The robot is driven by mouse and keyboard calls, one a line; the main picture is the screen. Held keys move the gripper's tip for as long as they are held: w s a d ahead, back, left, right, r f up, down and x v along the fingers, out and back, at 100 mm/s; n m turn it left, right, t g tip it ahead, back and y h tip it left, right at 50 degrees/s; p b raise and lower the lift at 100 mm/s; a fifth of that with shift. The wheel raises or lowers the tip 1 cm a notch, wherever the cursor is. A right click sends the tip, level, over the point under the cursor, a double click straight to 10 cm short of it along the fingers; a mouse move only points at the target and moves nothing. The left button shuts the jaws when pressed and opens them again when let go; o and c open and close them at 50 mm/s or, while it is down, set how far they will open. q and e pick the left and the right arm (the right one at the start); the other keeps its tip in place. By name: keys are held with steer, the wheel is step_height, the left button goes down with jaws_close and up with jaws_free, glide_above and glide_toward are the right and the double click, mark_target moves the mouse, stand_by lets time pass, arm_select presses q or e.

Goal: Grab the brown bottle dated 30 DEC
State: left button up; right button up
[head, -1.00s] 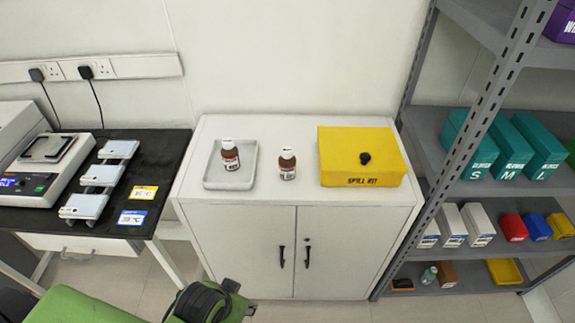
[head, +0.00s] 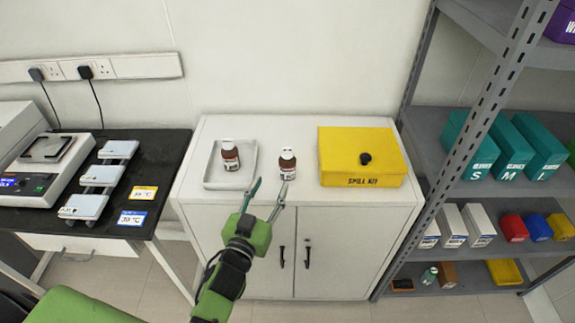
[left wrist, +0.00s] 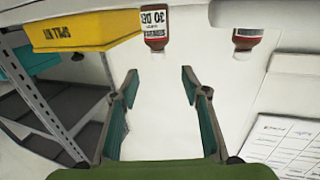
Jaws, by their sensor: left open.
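A brown bottle with a white cap (head: 287,164) stands on the white cabinet top, just right of the white tray. In the left wrist view its label reads 30 DEC, and the bottle (left wrist: 156,28) appears upside down beyond the fingertips. A second brown bottle (head: 230,158) stands in the tray; it also shows in the left wrist view (left wrist: 246,38), its label cut off. My right gripper is not in view.
The yellow SPILL KIT box (head: 362,157) stands close right of the 30 DEC bottle. The white tray (head: 212,183) is on its left. A grey shelf rack (head: 440,185) stands at the right, and a black bench (head: 160,165) with a balance at the left.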

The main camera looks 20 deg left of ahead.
mark_target(286, 155)
arm_select(q)
steer(key=w, duration=0.4)
steer(key=w+p, duration=0.1)
steer(key=w, duration=0.3)
steer(key=shift+w+d+r, duration=0.15)
steer(key=shift+w+d, duration=0.05)
steer(key=shift+w, duration=0.05)
steer(key=w+p, duration=0.1)
steer(key=w, duration=0.1)
steer(key=w+r, duration=0.1)
steer(key=w, duration=0.1)
steer(key=shift+w+p, duration=0.25)
steer(key=shift+p, duration=0.15)
steer(key=shift+w+f, duration=0.15)
steer(key=shift+w, duration=0.3)
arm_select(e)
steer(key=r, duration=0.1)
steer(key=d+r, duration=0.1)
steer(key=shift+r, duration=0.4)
arm_select(q)
steer(key=shift+s, duration=0.1)
jaws_close()
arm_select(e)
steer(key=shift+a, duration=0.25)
